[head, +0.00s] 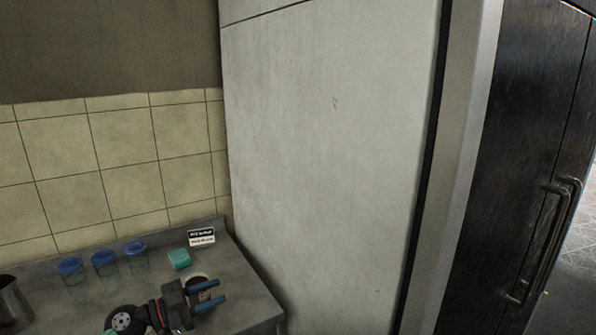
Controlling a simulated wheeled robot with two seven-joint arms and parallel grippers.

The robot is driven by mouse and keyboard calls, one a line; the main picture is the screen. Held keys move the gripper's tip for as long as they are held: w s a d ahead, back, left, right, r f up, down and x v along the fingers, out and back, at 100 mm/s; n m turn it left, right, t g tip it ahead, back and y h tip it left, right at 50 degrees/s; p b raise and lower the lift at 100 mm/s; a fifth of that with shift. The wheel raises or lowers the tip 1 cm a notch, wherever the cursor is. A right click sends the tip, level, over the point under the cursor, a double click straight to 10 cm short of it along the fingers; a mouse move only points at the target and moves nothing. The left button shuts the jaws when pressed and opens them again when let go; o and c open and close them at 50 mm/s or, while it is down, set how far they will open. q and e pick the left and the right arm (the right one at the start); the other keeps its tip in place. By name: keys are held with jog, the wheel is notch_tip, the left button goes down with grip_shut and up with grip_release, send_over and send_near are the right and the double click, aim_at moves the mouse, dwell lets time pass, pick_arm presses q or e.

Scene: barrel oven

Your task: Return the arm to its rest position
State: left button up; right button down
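My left gripper (221,293) is low in the head view, over the grey counter (240,272). Its two blue fingers point right and stand apart with a gap between them. A small round container (197,281) with a dark reddish top shows right behind the fingers and is partly hidden by them. I cannot tell whether the fingers touch it. My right gripper is not in view.
Several blue-lidded clear containers (104,259) stand along the tiled wall. A teal block (179,259) and a black-and-white sign (201,237) are at the back. A metal pot (13,302) is at left. A tall pale cabinet side (330,150) borders the counter on the right.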

pick_arm(q)
jog(key=s+a+f+n+t+y, duration=0.3)
jog(key=s+a+f+n+y, duration=0.15)
jog(key=f+n+y, duration=0.35)
jog(key=s+a+f+n+t+y, duration=0.3)
jog(key=s+f+n+y, duration=0.25)
jog(key=n+y, duration=0.45)
jog(key=s+d+f+m+g+h, duration=0.1)
jog(key=s+d+f+g, duration=0.1)
jog(key=s+f+g, duration=0.45)
jog(key=s+d+f+m+g, duration=0.1)
jog(key=s+d+f+g, duration=0.15)
jog(key=s, duration=0.65)
jog(key=s+d+f+m+g+h, duration=0.1)
jog(key=s+d+f+g, duration=0.15)
jog(key=s+f, duration=0.4)
jog(key=s+d+f+g, duration=0.1)
jog(key=d+f, duration=0.1)
jog(key=f, duration=0.8)
jog(key=s+d+f+g, duration=0.1)
jog(key=d+f, duration=0.2)
jog(key=f, duration=0.8)
jog(key=shift+s+h, duration=0.3)
jog(key=shift+s, duration=0.1)
jog(key=shift+d+g, duration=0.1)
jog(key=shift+g, duration=0.15)
